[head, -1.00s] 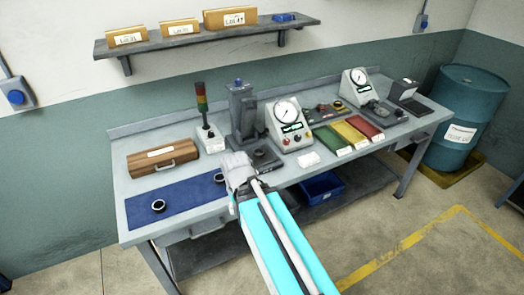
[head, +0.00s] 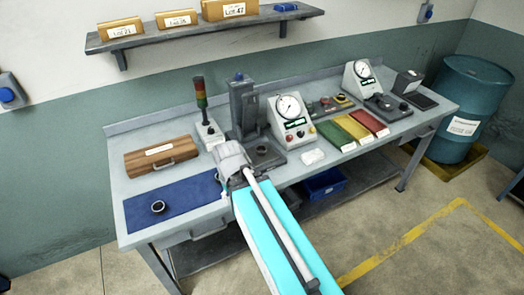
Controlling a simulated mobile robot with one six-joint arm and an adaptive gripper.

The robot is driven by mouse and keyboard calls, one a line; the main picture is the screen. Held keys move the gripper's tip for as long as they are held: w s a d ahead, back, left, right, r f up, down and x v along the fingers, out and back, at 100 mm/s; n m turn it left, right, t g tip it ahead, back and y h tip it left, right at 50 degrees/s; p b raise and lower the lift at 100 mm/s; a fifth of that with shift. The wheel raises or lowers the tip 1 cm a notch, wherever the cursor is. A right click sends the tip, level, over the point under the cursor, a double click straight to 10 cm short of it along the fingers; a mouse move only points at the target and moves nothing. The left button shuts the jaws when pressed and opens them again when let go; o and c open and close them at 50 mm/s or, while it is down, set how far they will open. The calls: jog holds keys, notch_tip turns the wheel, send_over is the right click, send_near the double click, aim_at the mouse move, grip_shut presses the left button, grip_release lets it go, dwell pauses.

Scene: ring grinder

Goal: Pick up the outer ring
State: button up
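A small dark ring (head: 158,207) with a pale rim lies on the blue mat (head: 185,196) at the left of the workbench. I cannot tell if this is the outer ring. My gripper (head: 224,184) is low at the mat's right end, to the right of this ring and apart from it. My grey wrist hides most of the fingers and the spot under them, so I cannot see whether they are open or hold anything.
A wooden case (head: 161,155) stands behind the mat. A signal light (head: 203,108), a dark press (head: 243,112) and a dial gauge box (head: 290,120) stand behind my wrist. Green, yellow and red trays (head: 352,127) lie to the right. A shelf (head: 205,30) hangs above.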

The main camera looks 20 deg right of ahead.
jog(key=o, duration=0.3)
jog(key=shift+w+f, duration=0.1)
jog(key=shift+o, duration=1.2)
jog(key=shift+w+f, duration=0.1)
jog(key=shift+w, duration=0.05)
jog(key=shift+o, duration=0.3)
jog(key=w+d+f+n+h+b, duration=0.2)
jog(key=w+d+n+h+b, duration=0.1)
jog(key=w+n, duration=0.1)
jog(key=w+d+f+n+h+b, duration=0.2)
jog(key=w+d+f+n+b, duration=0.1)
jog(key=w, duration=0.4)
jog(key=shift+n+t+h+b, duration=0.3)
jog(key=shift+n+h+b, duration=0.1)
jog(key=shift+n+b, duration=0.4)
jog(key=w+n+h+b, duration=0.1)
jog(key=w, duration=0.1)
jog(key=w+d+n+h+b, duration=0.1)
jog(key=w+n, duration=0.1)
jog(key=w+d+n+h+b, duration=0.1)
jog(key=w+b, duration=0.1)
jog(key=shift+w+d+f+n, duration=0.1)
jog(key=shift+d+f+n, duration=0.1)
jog(key=shift+n, duration=0.2)
jog(key=w+r+n+t+h+b, duration=0.1)
jog(key=w+r+n+h+b, duration=0.1)
jog(key=w+n, duration=0.4)
jog(key=shift+w+d+h+b, duration=0.5)
jog(key=shift+h+b, duration=0.4)
jog(key=shift+h, duration=0.4)
